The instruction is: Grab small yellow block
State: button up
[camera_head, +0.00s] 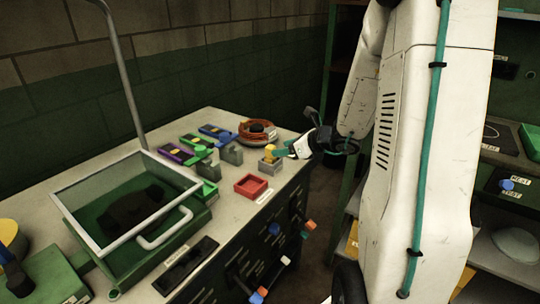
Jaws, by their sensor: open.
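A small yellow block (269,152) stands upright on a grey block (270,167) near the right edge of the bench top. My gripper (281,152) comes in from the right with its fingertips right beside the yellow block. It is open. I cannot tell from this view whether a finger touches the block or the block is between the fingers.
Grey pieces (231,154), a green piece (208,170) and a coiled brown ring (257,132) stand near. A large glass-lidded green box (133,205) fills the bench's left. Drawers with coloured handles face front.

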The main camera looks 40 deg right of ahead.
aim_at(270, 154)
jog(key=x, duration=0.7)
jog(key=shift+w+d+f, duration=0.15)
jog(key=shift+d, duration=0.15)
jog(key=c, duration=1.1)
